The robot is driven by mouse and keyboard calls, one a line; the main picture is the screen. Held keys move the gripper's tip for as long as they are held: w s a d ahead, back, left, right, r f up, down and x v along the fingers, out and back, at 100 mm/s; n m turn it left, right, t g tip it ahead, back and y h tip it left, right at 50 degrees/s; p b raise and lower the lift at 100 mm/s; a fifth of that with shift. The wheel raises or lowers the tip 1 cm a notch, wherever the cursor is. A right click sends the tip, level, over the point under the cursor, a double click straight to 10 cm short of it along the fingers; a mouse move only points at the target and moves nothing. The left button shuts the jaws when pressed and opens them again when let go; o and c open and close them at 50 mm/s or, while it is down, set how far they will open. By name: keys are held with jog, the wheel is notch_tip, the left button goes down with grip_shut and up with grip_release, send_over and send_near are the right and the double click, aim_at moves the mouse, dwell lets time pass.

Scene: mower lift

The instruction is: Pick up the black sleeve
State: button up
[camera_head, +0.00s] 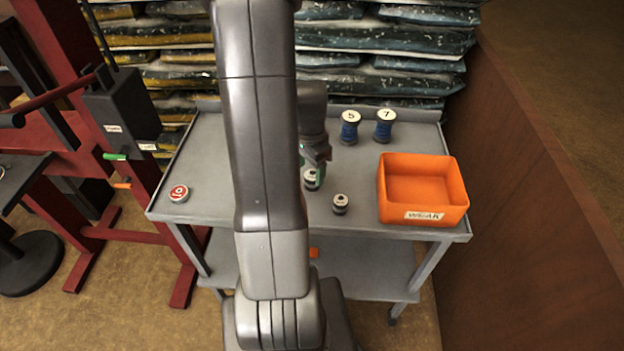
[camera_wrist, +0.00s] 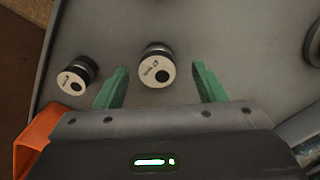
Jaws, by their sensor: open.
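Two small black cylinders with pale, marked tops stand on the grey cart. One black cylinder (camera_head: 311,179) is close to my gripper (camera_head: 316,163); the other black cylinder (camera_head: 340,204) stands nearer the front. I cannot tell from their labels which is the black sleeve. In the wrist view, my gripper (camera_wrist: 160,68) has its green fingers apart, with the first cylinder (camera_wrist: 157,66) showing between the fingertips. I cannot tell whether they touch it. The second cylinder (camera_wrist: 76,75) lies outside the left finger. My arm hides part of the cart in the head view.
An orange bin (camera_head: 421,212) labelled WEAR stands at the cart's right. A red-topped tin (camera_head: 179,194) sits at the left. The grey cart top (camera_head: 205,150) is clear between tin and arm.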

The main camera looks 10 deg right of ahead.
aim_at(312, 175)
jog(key=shift+s+d+f, duration=0.1)
jog(key=shift+d+f, duration=0.05)
jog(key=shift+f, duration=0.85)
jog(key=shift+d+f, duration=0.1)
jog(key=shift+f, duration=0.9)
jog(key=c, duration=1.4)
